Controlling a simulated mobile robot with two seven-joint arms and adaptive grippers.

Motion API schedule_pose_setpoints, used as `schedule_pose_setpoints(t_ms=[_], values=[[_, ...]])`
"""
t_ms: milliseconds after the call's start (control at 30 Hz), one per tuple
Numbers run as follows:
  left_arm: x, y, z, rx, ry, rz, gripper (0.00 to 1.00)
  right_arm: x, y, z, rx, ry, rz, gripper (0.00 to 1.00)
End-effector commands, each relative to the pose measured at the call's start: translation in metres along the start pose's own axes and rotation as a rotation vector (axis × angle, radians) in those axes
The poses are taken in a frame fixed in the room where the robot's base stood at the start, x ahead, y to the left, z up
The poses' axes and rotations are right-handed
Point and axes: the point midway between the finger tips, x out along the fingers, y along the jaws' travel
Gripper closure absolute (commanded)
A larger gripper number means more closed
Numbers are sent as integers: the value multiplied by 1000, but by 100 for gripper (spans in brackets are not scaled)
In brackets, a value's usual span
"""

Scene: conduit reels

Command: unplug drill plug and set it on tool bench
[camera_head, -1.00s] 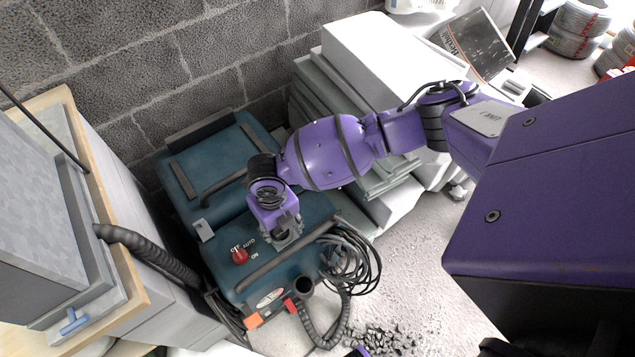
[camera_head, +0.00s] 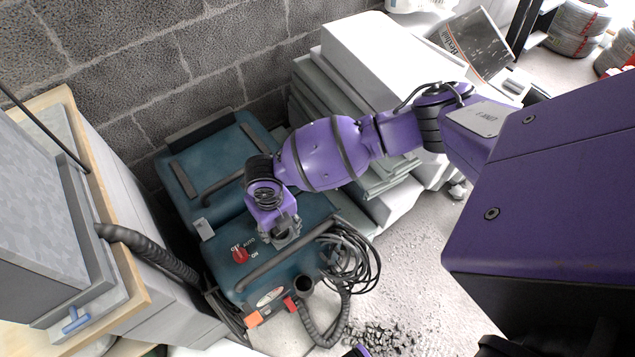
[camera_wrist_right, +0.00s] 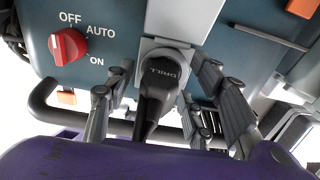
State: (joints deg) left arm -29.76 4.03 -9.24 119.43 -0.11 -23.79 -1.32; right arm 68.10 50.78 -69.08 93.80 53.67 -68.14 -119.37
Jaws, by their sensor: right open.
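The black drill plug (camera_wrist_right: 160,88), marked DRILL, sits in a grey socket plate on the front of the teal vacuum unit (camera_head: 232,284). My right gripper (camera_wrist_right: 160,118) is open, with its fingers on either side of the plug in the right wrist view. In the head view the right gripper (camera_head: 281,232) is over the unit's top, to the right of the red switch, and hides the plug. The tool bench (camera_head: 128,268) with its wooden edge stands at the left. My left gripper is not in view.
A red OFF/AUTO/ON knob (camera_wrist_right: 68,45) is beside the plug, and a dark handle bar (camera_head: 290,258) runs close by. A coiled black cable (camera_head: 350,262) hangs at the unit's right. Grey boxes occupy part of the bench, with a blue-handled item (camera_head: 76,320) near its edge.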

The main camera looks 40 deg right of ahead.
Motion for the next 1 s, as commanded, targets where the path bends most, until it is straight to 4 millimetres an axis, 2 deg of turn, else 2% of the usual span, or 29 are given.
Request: schedule_pose_setpoints(t_ms=[700,1000], values=[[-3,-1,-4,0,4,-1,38,-2,1,2,-1,-5,1,52],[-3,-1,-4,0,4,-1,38,-2,1,3,-1,-5,1,91]])
